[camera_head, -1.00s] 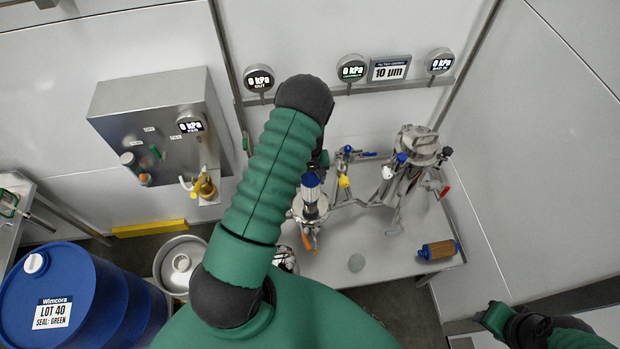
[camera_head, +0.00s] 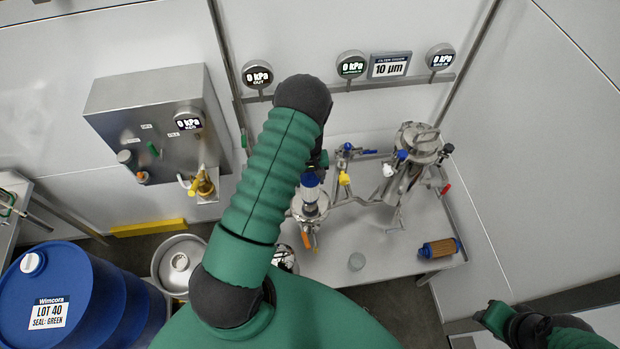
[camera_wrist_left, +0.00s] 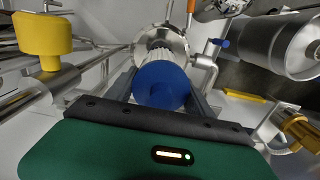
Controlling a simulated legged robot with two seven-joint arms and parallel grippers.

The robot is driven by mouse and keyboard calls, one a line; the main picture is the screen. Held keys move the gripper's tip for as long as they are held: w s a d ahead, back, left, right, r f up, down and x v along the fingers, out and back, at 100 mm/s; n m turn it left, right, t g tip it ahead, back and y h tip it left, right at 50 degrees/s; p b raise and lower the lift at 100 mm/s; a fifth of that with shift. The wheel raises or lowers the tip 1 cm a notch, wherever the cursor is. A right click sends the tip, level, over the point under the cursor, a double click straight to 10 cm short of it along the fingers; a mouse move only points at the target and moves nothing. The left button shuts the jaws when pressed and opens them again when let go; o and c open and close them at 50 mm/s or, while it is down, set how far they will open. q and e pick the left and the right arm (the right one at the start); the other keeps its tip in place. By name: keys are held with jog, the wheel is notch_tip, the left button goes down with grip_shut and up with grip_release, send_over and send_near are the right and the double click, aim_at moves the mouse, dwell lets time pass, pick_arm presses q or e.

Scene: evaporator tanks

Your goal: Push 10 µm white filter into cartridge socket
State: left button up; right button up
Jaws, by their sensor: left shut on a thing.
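The white filter (camera_head: 310,195) with a blue end cap stands upright over the round steel cartridge socket (camera_head: 310,211) on the bench. In the left wrist view, its blue cap (camera_wrist_left: 161,86) faces me and hides most of the white body (camera_wrist_left: 161,60). The steel socket flange (camera_wrist_left: 172,42) shows behind it; how deep the filter sits is hidden. My left gripper (camera_head: 313,172) is at the filter's top, mostly hidden by my arm. In the wrist view, its fingers (camera_wrist_left: 161,97) are shut on the blue cap from both sides. My right gripper (camera_head: 488,315) is at lower right, away from the bench.
A brown filter with blue ends (camera_head: 438,248) lies on the bench at right. A steel vessel (camera_head: 408,165) stands behind it, with pipes and a yellow-handled valve (camera_head: 344,179) to its left. The display (camera_head: 389,65) reads 10 µm.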

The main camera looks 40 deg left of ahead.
pick_arm(q)
jog(key=shift+f+b, duration=0.8)
jog(key=shift+f, duration=0.3)
jog(key=o, duration=1.7)
jog(key=shift+r, duration=0.1)
jog(key=shift+r+p, duration=2.55)
jog(key=shift+r, duration=0.95)
